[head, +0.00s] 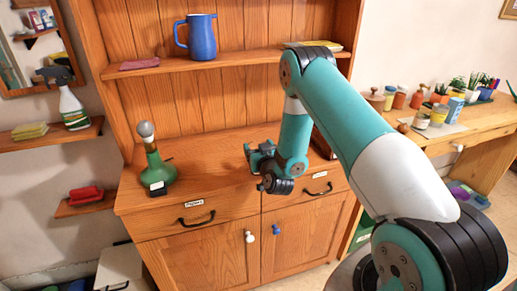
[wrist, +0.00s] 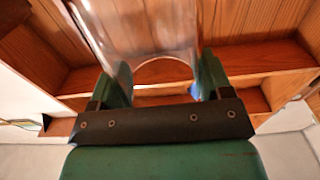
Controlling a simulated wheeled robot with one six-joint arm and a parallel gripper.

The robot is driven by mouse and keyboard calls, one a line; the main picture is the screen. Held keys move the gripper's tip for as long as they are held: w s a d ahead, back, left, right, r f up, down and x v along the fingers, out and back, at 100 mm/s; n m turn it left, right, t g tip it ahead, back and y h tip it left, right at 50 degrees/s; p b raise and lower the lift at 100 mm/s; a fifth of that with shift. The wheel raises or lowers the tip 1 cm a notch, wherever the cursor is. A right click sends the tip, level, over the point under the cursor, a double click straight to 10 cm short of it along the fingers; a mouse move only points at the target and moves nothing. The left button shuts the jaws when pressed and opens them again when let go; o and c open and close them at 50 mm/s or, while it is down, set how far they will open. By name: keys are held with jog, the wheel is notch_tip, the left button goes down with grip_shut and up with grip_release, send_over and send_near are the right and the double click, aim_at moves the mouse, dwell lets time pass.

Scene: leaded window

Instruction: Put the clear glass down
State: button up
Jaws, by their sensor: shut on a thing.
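My gripper (head: 258,161) is in front of the wooden hutch, by the front of its counter (head: 222,160). In the wrist view, the green fingers of my gripper (wrist: 158,80) are shut on the clear glass (wrist: 145,28), which stretches beyond them to the top edge of the picture. The shelves behind show through the glass. In the head view I cannot make out the glass. I cannot tell whether the glass touches any surface.
A green bottle with a grey ball-like top (head: 154,165) stands on the counter's left. A blue jug (head: 201,37) stands on the shelf above. The counter's middle looks clear. A side table (head: 462,133) with jars and plants is at the right.

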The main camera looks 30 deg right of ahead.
jog(key=shift+f, duration=0.15)
jog(key=o, duration=1.6)
